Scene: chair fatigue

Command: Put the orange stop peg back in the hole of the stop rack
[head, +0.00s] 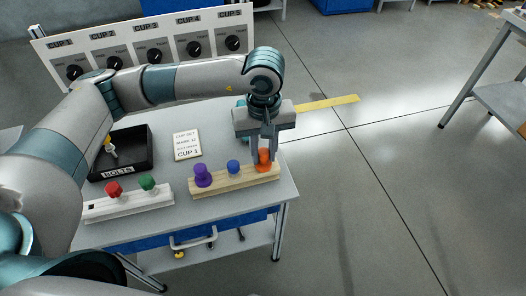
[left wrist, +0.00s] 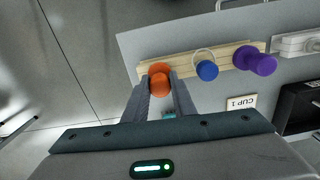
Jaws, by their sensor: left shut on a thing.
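The orange stop peg (head: 263,165) is upright between the fingers of my left gripper (head: 263,155), at the right end of the wooden rack (head: 235,182). In the left wrist view, the fingers (left wrist: 160,92) are closed on both sides of the orange peg (left wrist: 160,77), which overlaps the end of the rack (left wrist: 182,65). Its lower end and the hole under it are hidden, so I cannot tell how deep it sits. A purple peg (head: 202,177) and a blue peg (head: 233,167) stand in the same rack. My right gripper is not in view.
A white rack (head: 130,205) with a red peg (head: 113,189) and a green peg (head: 147,182) stands to the left. A black bolts tray (head: 122,172) and a CUP 1 card (head: 187,144) lie behind. The table's right edge is close to the wooden rack.

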